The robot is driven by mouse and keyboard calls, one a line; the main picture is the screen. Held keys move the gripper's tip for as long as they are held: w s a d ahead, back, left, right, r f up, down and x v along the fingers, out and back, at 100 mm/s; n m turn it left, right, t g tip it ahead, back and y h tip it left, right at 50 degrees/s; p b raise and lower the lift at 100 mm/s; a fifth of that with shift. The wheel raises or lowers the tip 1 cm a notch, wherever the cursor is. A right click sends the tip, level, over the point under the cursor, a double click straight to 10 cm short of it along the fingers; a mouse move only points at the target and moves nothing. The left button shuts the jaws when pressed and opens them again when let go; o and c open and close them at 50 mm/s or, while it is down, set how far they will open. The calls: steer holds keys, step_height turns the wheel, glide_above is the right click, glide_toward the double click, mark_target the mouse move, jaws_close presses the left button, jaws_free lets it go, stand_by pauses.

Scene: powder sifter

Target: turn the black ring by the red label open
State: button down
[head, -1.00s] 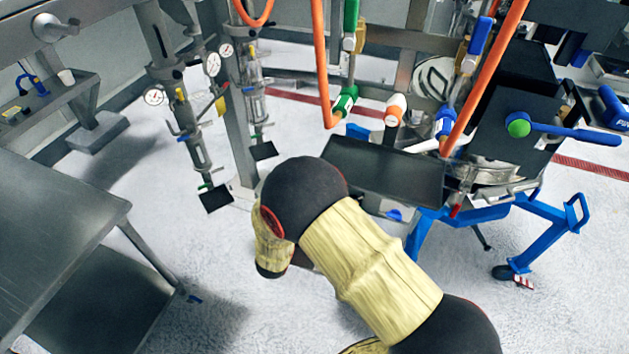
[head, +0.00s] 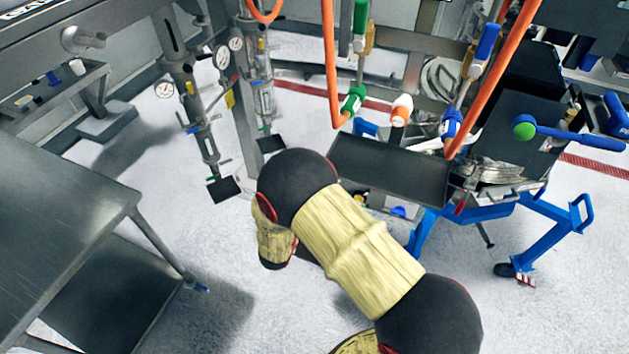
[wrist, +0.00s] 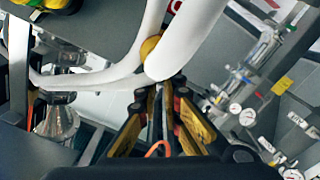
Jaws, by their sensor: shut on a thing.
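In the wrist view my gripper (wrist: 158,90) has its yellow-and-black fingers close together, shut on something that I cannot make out. Just past the fingertips are a yellow ball-like part (wrist: 150,46) and smooth white curved tubes (wrist: 186,38), which hide what lies behind them. I cannot pick out the black ring or the red label with certainty in either view. In the head view my arm's black and yellow links cover the middle of the picture, and the gripper's fingers are hidden.
A grey metal table (head: 75,215) stands at the left. Column fittings with gauges (head: 222,58) are behind it. A black tray (head: 385,172), orange hoses (head: 328,60) and a blue-legged stand (head: 545,228) are at the right. White floor (head: 240,245) is open between.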

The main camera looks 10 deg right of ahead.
steer(key=c, duration=2)
jaws_free()
steer(key=shift+o, duration=0.2)
steer(key=v, duration=1.2)
